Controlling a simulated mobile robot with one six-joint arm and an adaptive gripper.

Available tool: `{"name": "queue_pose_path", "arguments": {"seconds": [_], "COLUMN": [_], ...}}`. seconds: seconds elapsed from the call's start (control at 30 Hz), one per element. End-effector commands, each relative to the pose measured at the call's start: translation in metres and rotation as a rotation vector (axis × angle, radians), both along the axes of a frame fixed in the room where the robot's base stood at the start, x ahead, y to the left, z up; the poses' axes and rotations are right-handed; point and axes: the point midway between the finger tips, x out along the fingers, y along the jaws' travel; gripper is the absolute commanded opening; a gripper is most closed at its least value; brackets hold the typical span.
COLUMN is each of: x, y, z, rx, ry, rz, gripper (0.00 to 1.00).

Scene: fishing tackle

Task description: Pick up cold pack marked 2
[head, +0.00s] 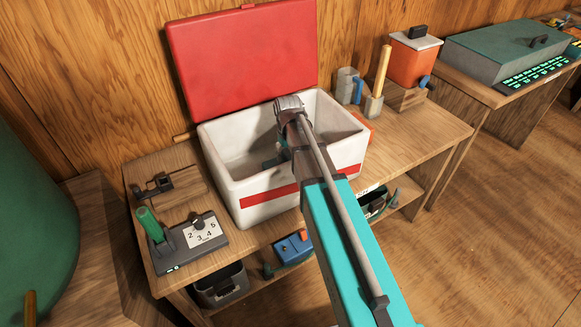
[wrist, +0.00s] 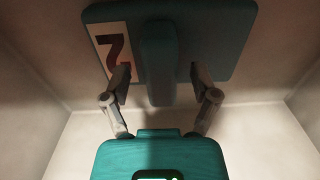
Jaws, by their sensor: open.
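The cold pack marked 2 (wrist: 215,40) is a teal slab with a dark red 2 on a pale label at its left. A raised teal grip (wrist: 157,60) stands out from its middle. My gripper (wrist: 159,76) is open, one finger on each side of this grip, with a gap on both sides. In the head view my arm reaches into the white cooler box (head: 222,178), and my gripper is low inside it, mostly hidden by my wrist. A bit of teal shows there, but I cannot tell whether it is the pack.
The cooler's pale walls (wrist: 35,110) surround my gripper. Its red lid (head: 240,60) stands open behind. On the bench are a dial box with a green lever (head: 185,243), a grey mug (head: 347,85) and an orange container (head: 413,60).

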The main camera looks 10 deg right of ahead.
Motion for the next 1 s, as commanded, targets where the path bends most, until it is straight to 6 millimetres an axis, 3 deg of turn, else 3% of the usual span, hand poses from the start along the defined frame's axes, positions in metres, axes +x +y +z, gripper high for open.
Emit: {"name": "queue_pose_path", "arguments": {"seconds": [0.63, 1.0], "x": [0.0000, 0.0000], "y": [0.0003, 0.0003], "z": [-0.0013, -0.0014], "rx": [0.000, 0.000], "ry": [0.000, 0.000], "rz": [0.000, 0.000], "gripper": [0.75, 0.07]}}
